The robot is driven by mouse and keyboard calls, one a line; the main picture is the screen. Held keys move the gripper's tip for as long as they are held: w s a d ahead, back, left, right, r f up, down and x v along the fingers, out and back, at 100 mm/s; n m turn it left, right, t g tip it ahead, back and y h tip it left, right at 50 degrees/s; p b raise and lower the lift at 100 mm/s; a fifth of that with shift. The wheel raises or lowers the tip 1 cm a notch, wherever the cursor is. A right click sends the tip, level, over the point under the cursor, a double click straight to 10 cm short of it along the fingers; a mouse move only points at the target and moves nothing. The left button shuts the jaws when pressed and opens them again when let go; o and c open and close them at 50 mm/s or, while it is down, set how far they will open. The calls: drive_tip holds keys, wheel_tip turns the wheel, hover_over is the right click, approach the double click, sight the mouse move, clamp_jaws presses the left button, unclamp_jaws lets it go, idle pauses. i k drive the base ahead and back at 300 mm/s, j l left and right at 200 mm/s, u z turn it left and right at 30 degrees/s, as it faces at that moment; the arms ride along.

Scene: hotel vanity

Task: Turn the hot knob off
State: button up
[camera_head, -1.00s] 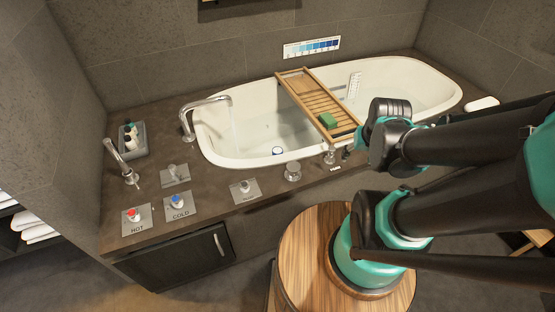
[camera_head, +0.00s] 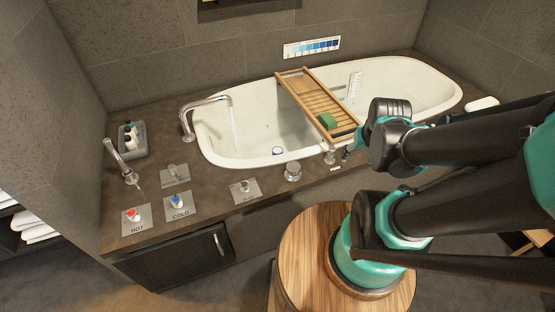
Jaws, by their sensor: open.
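The hot knob (camera_head: 132,215) has a red top and stands on a square plate marked HOT at the front left corner of the dark counter. The cold knob (camera_head: 177,202), with a blue top, is just to its right on a plate marked COLD. My gripper (camera_head: 347,155) is far to the right, by the tub's front rim. Only small dark parts of it show beyond my teal and black wrist, and it is well apart from the hot knob.
A curved spout (camera_head: 205,105) pours a thin stream into the white bathtub (camera_head: 235,160). A hand shower (camera_head: 119,155) and a bottle tray (camera_head: 131,138) stand behind the knobs. A wooden rack (camera_head: 300,84) with a green block spans the tub. Other controls line the front counter.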

sight(133, 214)
drive_tip(key=u, duration=2.15)
drive_tip(key=k, duration=0.35)
